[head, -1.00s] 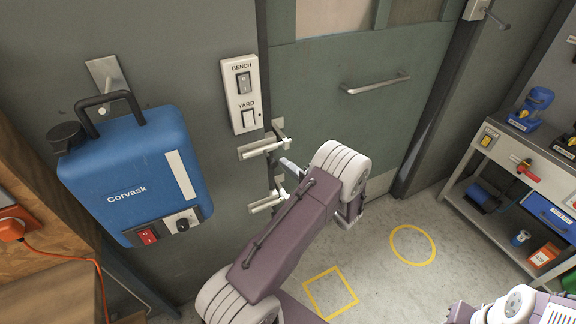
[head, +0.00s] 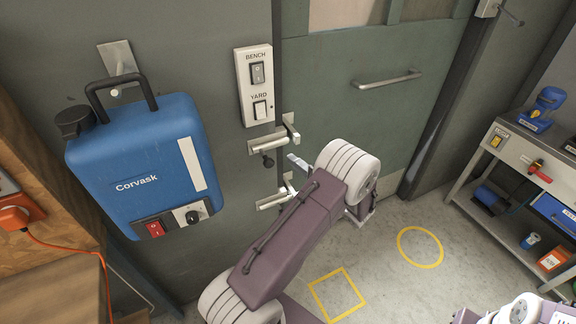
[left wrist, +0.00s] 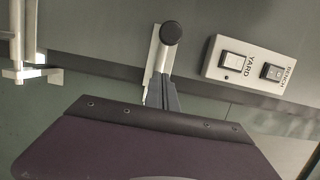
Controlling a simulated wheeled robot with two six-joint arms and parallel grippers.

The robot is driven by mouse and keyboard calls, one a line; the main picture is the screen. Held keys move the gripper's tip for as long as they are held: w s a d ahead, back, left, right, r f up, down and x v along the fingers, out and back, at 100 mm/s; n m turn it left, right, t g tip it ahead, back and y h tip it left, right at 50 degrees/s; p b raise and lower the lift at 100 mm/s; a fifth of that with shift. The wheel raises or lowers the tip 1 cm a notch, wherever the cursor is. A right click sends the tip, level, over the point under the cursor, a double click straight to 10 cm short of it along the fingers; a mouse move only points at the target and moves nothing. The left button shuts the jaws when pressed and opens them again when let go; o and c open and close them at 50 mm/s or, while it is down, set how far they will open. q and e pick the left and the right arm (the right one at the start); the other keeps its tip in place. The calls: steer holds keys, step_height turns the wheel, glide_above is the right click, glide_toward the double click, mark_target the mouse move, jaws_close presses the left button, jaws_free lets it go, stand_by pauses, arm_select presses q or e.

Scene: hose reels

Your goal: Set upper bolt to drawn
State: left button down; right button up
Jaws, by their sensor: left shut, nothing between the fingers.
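The upper bolt (head: 266,143) is a pale metal slide bolt on the grey wall beside the green door, below the switch plate. Its round black knob (head: 267,161) hangs below the bolt body. The knob also shows at the top middle of the left wrist view (left wrist: 171,33). I cannot tell whether the rod's tip sits in its catch. The lower bolt (head: 271,201) is below it, partly behind my left arm. My right gripper is out of view.
The switch plate (head: 256,86) marked BENCH and YARD is above the bolts. A blue Corvask unit (head: 140,172) hangs at left. The door handle (head: 388,79) is to the right. A workbench (head: 520,160) stands at far right. The floor before the door is clear.

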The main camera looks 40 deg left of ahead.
arm_select(q)
steer(key=v, duration=0.9)
steer(key=shift+d, duration=0.4)
steer(key=shift+f, duration=0.1)
